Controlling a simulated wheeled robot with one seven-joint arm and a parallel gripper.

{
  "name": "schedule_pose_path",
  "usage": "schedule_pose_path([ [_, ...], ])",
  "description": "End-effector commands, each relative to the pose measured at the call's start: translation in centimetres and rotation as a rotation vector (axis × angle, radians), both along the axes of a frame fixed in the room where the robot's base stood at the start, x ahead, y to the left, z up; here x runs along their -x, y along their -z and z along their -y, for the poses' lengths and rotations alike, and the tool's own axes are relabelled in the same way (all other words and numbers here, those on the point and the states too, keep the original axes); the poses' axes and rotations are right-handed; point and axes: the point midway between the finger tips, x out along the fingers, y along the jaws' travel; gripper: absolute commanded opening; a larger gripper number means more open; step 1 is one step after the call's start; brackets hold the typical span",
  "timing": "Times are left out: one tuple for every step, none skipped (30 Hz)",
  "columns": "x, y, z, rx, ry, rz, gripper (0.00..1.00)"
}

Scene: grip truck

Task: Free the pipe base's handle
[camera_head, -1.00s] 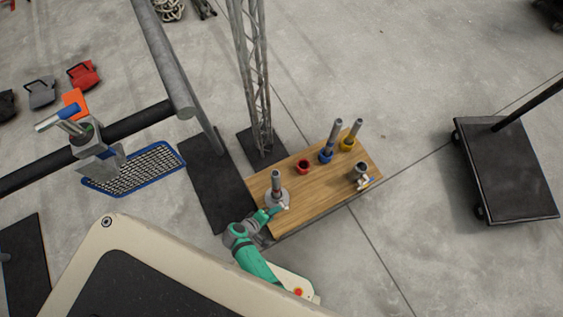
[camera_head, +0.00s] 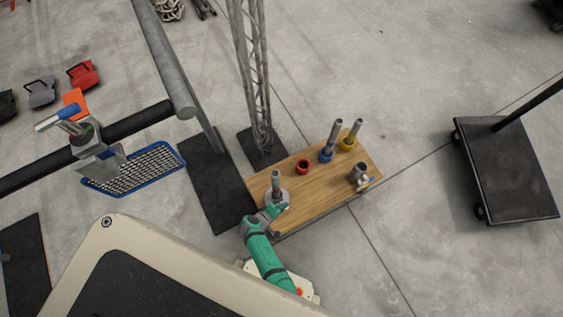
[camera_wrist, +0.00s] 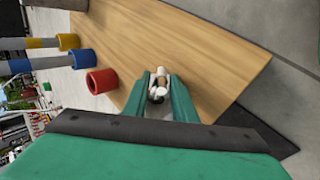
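The pipe base (camera_head: 276,197) is a round grey base with an upright grey pipe, at the left end of the wooden table in the head view. My gripper (camera_wrist: 160,80) is beside it, at the side toward my arm. In the wrist view its two green fingers stand on either side of a small white, brown and black piece (camera_wrist: 158,88), which looks like the base's handle. Whether the fingers press on this piece cannot be told. The rest of the base is not visible in the wrist view.
On the wooden table (camera_head: 320,195) stand a red cup (camera_head: 303,166), a blue holder (camera_head: 326,155) and a yellow holder (camera_head: 347,143) with pipes, and a grey holder (camera_head: 361,171). A lattice post (camera_head: 254,90) rises behind. A black cart (camera_head: 505,170) stands right; the floor between is clear.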

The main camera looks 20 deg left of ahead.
Motion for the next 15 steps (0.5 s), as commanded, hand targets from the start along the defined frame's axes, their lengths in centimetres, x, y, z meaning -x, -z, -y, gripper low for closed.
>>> schedule_pose_path([
  [0.02, 0.00, 0.00, 0.000, 0.000, 0.000, 0.11],
  [0.01, -0.01, 0.01, 0.000, 0.000, 0.000, 0.04],
  [0.01, -0.01, 0.01, 0.000, 0.000, 0.000, 0.00],
  [0.01, -0.01, 0.01, 0.000, 0.000, 0.000, 0.00],
  [0.01, -0.01, 0.01, 0.000, 0.000, 0.000, 0.00],
  [0.00, -0.01, 0.01, 0.000, 0.000, 0.001, 0.00],
  [0.02, -0.02, 0.00, 0.002, 0.000, 0.000, 0.00],
  [0.02, -0.02, 0.00, 0.002, 0.000, 0.002, 0.00],
  [0.03, -0.01, 0.01, 0.005, 0.000, 0.005, 0.00],
  [0.04, 0.00, 0.00, 0.008, 0.000, 0.007, 0.00],
  [0.06, 0.02, 0.01, 0.012, -0.001, 0.011, 0.00],
  [0.07, 0.03, 0.00, 0.017, -0.001, 0.018, 0.00],
  [0.06, 0.03, 0.01, 0.022, 0.000, 0.025, 0.00],
  [0.07, 0.04, 0.00, 0.028, 0.000, 0.033, 0.00],
  [0.11, 0.07, -0.02, 0.038, -0.001, 0.044, 0.00],
])
